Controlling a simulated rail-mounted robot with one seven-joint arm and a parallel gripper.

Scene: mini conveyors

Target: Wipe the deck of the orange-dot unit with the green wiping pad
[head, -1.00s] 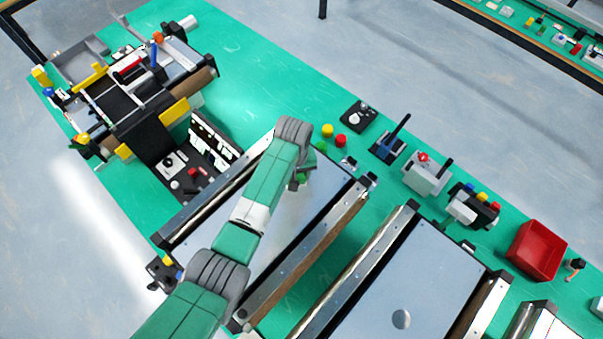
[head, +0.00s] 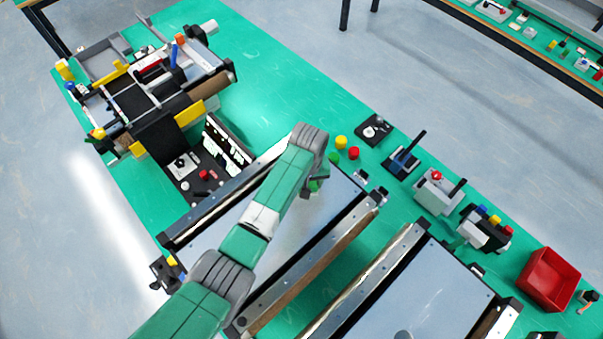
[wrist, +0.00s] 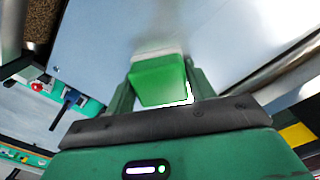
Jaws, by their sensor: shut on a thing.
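The green wiping pad (wrist: 160,80) is between the two fingers of my gripper (wrist: 160,92) in the wrist view. Its pale far edge is at or very near a smooth grey deck (wrist: 225,30); I cannot tell if they touch. In the head view my gripper (head: 314,188) is over the far part of the middle conveyor's deck (head: 300,225), partly hidden by my arm. A hazy, pale patch shows on the deck beside the pad, perhaps a reflection. I cannot make out an orange dot on this unit.
A second grey-decked conveyor (head: 425,290) stands to the right. Yellow and red buttons (head: 353,153), a blue-handled switch (head: 403,160) and a red bin (head: 548,278) line the far side. A black belt unit (head: 140,95) stands at upper left. Raised rails (head: 310,262) edge the deck.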

